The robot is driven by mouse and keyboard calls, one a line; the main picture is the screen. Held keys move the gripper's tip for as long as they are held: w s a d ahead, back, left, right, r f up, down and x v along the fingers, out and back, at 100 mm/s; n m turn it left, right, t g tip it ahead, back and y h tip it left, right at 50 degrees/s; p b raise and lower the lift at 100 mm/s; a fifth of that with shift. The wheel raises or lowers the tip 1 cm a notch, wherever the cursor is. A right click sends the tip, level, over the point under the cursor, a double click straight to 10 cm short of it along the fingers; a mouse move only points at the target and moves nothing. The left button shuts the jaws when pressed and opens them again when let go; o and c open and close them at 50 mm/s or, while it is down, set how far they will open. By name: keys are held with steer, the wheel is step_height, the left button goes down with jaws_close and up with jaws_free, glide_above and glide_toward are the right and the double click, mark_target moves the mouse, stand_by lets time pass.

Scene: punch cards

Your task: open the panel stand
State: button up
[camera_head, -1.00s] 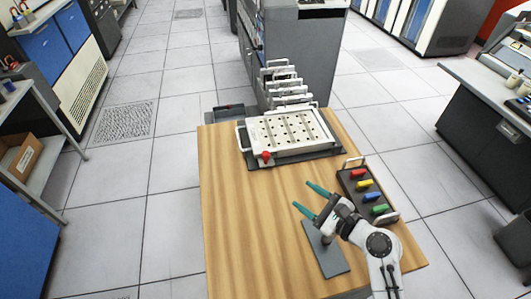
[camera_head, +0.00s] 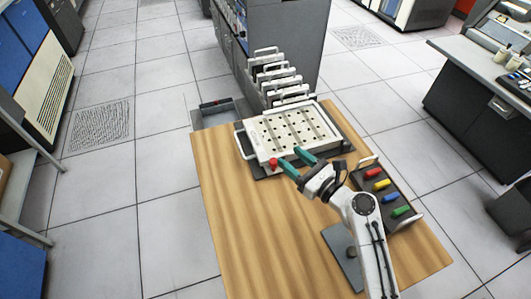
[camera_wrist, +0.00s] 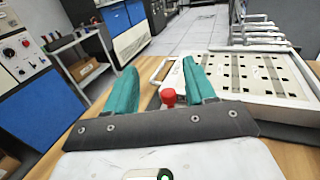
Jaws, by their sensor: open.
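The panel stand is a white, flat panel (camera_head: 300,132) with rows of dark holes, lying on a dark base at the far part of the wooden table. A white handle (camera_head: 240,141) sticks out on its left side. A red knob (camera_head: 273,162) sits at its near left corner. My gripper (camera_head: 291,160) is open and empty, its two teal fingers pointing at the red knob. In the wrist view the panel (camera_wrist: 262,80) lies ahead and right. The red knob (camera_wrist: 168,97) shows between the fingers, and I cannot tell whether they touch it.
Several white-handled panels (camera_head: 278,75) stand in a row behind the panel stand. A dark tray (camera_head: 385,190) with red, yellow, blue and green pieces lies at right, beside my arm. A grey plate (camera_head: 340,245) lies near my arm. The left part of the wooden table (camera_head: 235,220) is clear.

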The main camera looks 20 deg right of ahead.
steer(key=b, duration=0.3)
glide_toward(274, 160)
steer(key=shift+w+a+f, duration=0.2)
steer(key=shift+w+a, duration=0.05)
steer(key=shift+w, duration=0.3)
steer(key=shift+w+a+f, duration=0.25)
steer(key=shift+w, duration=0.35)
steer(key=x, duration=0.2)
steer(key=p+x, duration=0.1)
steer(key=x, duration=0.4)
steer(key=shift+w+a+r, duration=0.1)
steer(key=shift+w+r, duration=0.1)
steer(key=shift+r, duration=0.15)
jaws_close()
